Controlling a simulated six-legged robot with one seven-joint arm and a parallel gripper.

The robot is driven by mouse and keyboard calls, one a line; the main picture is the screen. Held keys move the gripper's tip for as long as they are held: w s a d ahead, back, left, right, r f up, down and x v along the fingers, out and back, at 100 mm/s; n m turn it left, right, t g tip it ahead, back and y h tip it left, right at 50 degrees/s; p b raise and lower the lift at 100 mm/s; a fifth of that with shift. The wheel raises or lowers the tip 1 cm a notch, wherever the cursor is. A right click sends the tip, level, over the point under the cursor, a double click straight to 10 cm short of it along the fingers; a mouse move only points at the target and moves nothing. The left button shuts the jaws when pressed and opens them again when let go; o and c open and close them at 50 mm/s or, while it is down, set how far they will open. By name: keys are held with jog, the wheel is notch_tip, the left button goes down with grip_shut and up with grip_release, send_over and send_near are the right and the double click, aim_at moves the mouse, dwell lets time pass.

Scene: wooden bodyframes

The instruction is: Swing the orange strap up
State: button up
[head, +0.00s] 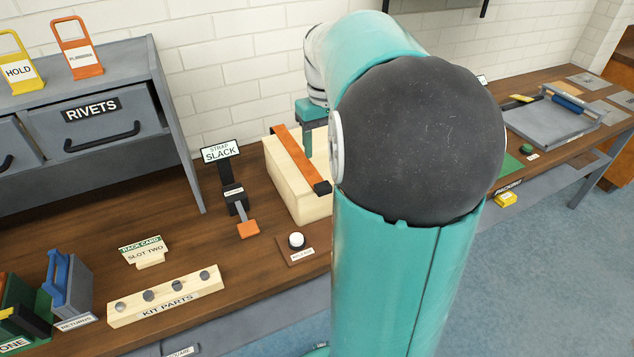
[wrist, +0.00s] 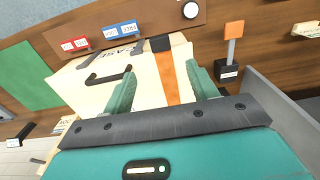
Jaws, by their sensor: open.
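The orange strap (head: 298,158) lies across the top of a pale wooden box (head: 311,203) and ends in a black tip at the front edge. In the wrist view the strap (wrist: 168,77) runs between the two teal fingers of my gripper (wrist: 161,70), with its black end beyond the fingertips. The fingers are apart, with a gap on each side of the strap. In the head view my gripper (head: 307,141) is over the far right part of the box, mostly hidden by my arm. I cannot tell whether it touches the box.
A white button (head: 296,240) is in front. A kit parts block (head: 165,297) and a grey rivets cabinet (head: 95,120) are further left.

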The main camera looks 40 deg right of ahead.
aim_at(323, 185)
notch_tip(323, 185, down, 12)
jog(key=shift+f, duration=0.1)
dwell(0.4)
grip_shut()
jog(key=shift+r, duration=0.2)
